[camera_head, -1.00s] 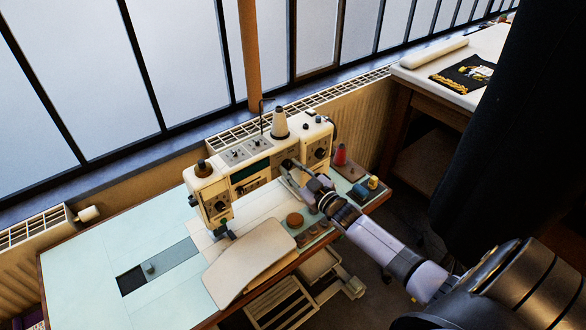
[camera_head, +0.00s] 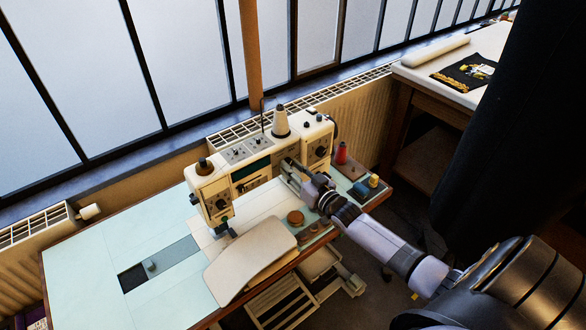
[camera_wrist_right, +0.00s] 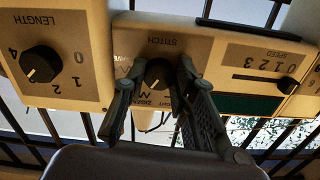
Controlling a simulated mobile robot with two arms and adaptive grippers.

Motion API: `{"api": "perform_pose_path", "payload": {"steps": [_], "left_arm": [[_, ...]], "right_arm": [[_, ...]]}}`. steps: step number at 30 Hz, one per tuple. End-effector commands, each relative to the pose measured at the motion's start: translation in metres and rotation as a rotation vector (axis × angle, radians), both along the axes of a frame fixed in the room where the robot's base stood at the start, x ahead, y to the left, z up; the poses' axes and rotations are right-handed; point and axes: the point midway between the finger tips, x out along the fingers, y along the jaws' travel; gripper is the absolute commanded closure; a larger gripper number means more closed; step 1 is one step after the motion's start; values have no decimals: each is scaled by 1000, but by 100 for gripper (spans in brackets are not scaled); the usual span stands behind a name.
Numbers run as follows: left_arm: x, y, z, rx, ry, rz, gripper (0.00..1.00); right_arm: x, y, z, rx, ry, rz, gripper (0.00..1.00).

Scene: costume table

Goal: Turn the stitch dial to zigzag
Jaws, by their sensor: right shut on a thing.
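The cream sewing machine (camera_head: 250,170) stands on the pale green table. In the right wrist view, its black stitch dial (camera_wrist_right: 158,73) sits under the word STITCH, on a panel with printed marks partly covered by my fingers. My right gripper (camera_wrist_right: 156,80) has one finger on each side of this dial and is shut on it. In the head view my right gripper (camera_head: 291,170) is at the machine's front, and the dial is hidden behind it. The dial's pointer setting is hard to read. My left gripper is not in view.
The length dial (camera_wrist_right: 41,64) is left of the stitch dial in the wrist view, and the speed slider (camera_wrist_right: 288,85) is to the right. A red spool (camera_head: 341,154) and a thread cone (camera_head: 280,123) are near the arm. Small items lie below it.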

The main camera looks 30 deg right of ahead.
Motion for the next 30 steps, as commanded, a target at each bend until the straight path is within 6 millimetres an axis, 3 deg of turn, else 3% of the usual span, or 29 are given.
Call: {"api": "perform_pose_path", "payload": {"steps": [8, 9, 17, 30], "left_arm": [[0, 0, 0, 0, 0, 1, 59], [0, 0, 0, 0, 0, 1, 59], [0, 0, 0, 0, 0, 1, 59], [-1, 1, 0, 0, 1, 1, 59]], "right_arm": [[-1, 0, -2, 0, 4, 1, 100], [-1, 0, -2, 0, 4, 1, 73], [0, 0, -1, -1, 2, 0, 55], [-9, 0, -1, 0, 3, 0, 54]]}}
